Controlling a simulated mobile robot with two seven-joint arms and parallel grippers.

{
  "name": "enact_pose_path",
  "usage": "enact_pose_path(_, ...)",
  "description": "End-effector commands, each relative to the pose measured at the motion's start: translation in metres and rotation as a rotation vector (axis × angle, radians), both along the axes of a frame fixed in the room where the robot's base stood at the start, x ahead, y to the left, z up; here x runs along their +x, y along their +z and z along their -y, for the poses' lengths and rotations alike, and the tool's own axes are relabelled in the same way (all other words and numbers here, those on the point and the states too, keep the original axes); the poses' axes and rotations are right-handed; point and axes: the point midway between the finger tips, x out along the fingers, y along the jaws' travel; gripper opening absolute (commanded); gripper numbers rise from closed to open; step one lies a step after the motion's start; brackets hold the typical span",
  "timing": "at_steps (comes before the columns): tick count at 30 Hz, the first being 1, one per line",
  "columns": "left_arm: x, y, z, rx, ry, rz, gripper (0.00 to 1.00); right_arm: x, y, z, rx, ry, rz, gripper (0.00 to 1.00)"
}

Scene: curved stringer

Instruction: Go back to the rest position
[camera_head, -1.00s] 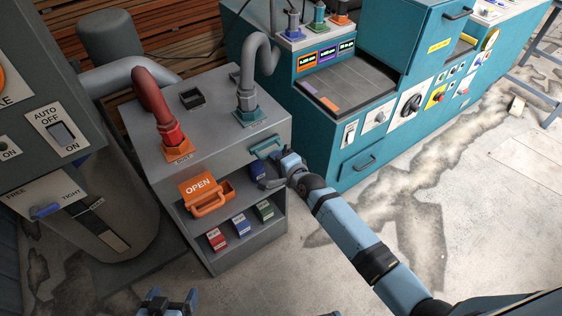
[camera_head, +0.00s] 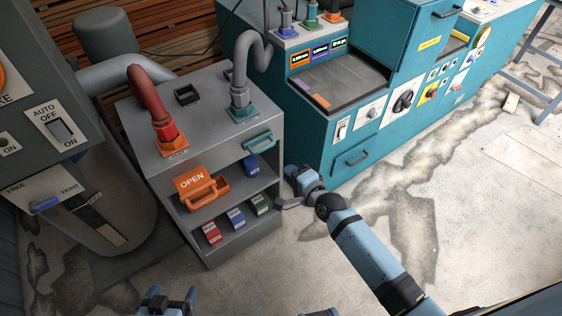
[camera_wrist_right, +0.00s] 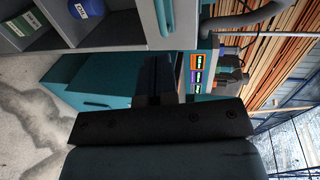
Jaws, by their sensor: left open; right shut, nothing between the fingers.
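My right gripper (camera_head: 294,178) is shut and empty. It hangs just right of the grey shelf cabinet (camera_head: 228,130), apart from the boxes, with its arm coming from the lower right. In the right wrist view its dark fingers (camera_wrist_right: 155,80) point toward the teal machine. My left gripper (camera_head: 168,303) is open and empty at the bottom edge of the head view; only its tips show.
Red (camera_head: 212,234), blue (camera_head: 236,219) and green (camera_head: 259,204) boxes stand below. A teal machine (camera_head: 310,130) stands behind.

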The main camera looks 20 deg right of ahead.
Motion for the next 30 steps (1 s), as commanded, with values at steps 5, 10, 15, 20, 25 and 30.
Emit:
enact_pose_path(5, 0.001, 0.001, -0.002, 0.003, 0.001, 0.002, 0.87, -0.017, 0.004, 0.007, 0.0, -0.001, 0.0, 0.0)
enact_pose_path(10, -0.001, -0.001, -0.001, 0.002, 0.001, -0.004, 0.87, -0.021, 0.004, 0.009, 0.0, 0.0, -0.001, 0.0)
enact_pose_path(15, -0.001, 0.002, 0.0, 0.001, 0.0, -0.005, 0.87, -0.025, 0.005, 0.009, -0.022, 0.005, 0.001, 0.0)
enact_pose_path(20, -0.002, 0.03, 0.0, 0.003, -0.001, -0.006, 0.87, -0.071, 0.014, 0.011, -0.306, 0.076, 0.03, 0.0)
enact_pose_path(25, -0.001, 0.073, -0.001, 0.008, -0.001, 0.004, 0.87, -0.156, 0.03, 0.021, -0.853, 0.261, 0.093, 0.0)
enact_pose_path(30, -0.002, 0.097, -0.005, 0.014, 0.003, 0.008, 0.87, -0.217, 0.046, 0.032, -1.274, 0.449, 0.151, 0.0)
